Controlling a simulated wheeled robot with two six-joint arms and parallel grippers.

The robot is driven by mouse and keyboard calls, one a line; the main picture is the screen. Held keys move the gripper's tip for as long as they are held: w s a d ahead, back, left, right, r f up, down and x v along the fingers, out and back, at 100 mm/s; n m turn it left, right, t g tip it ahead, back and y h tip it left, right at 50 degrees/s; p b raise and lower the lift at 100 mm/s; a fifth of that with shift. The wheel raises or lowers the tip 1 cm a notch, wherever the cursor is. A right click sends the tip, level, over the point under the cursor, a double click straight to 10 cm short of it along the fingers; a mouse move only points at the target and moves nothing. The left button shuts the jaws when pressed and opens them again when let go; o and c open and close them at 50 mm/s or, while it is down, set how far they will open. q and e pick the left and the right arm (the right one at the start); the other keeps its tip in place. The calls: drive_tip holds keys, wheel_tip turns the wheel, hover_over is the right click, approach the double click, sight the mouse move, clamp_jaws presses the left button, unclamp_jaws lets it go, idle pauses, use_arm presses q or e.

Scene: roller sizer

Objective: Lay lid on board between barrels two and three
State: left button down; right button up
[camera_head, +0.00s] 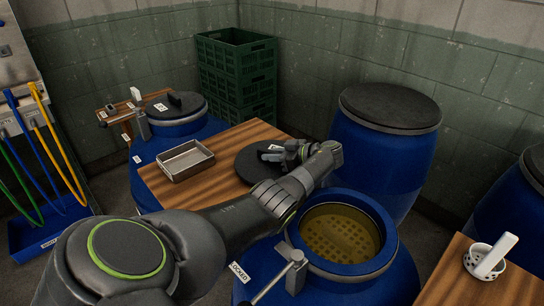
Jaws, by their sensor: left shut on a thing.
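A dark round lid (249,166) is at the right end of a brown wooden board (207,190). I cannot tell whether its underside rests on the board or is just above it. My left gripper (276,154) reaches over from the right side of the lid and is shut on the lid, probably at its handle; the fingers partly hide the grip. The open blue barrel (378,274) in front shows a yellowish, dotted interior. Another blue barrel (185,131) with a dark lid stands at the board's far left. My right gripper is not in view.
A metal tray (186,160) sits on the board left of the lid. A closed blue barrel (385,145) stands behind the open one. A white strainer cup (483,262) is on the right board. Green crates (237,70) stand behind.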

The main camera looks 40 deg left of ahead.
use_arm(q)
drive_tip(key=c, duration=1.4)
unclamp_jaws()
drive_tip(key=shift+s+f, duration=0.15)
drive_tip(key=shift+f, duration=0.15)
drive_tip(key=shift+o, duration=0.2)
drive_tip(key=shift+r+p, duration=0.45)
drive_tip(key=shift+p, duration=0.15)
drive_tip(key=shift+r+p, duration=0.35)
drive_tip(key=shift+p, duration=0.15)
drive_tip(key=b+v, duration=0.1)
drive_tip(key=v, duration=0.2)
drive_tip(key=b+v, duration=0.1)
drive_tip(key=v, duration=0.3)
drive_tip(key=b+v, duration=0.1)
drive_tip(key=v, duration=0.2)
drive_tip(key=shift+w+d+f+b, duration=0.1)
drive_tip(key=shift+w+d+b, duration=0.15)
drive_tip(key=shift+w+b, duration=0.15)
drive_tip(key=shift+w+d+r, duration=0.15)
drive_tip(key=shift+d+r, duration=0.2)
drive_tip(key=shift+d, duration=0.3)
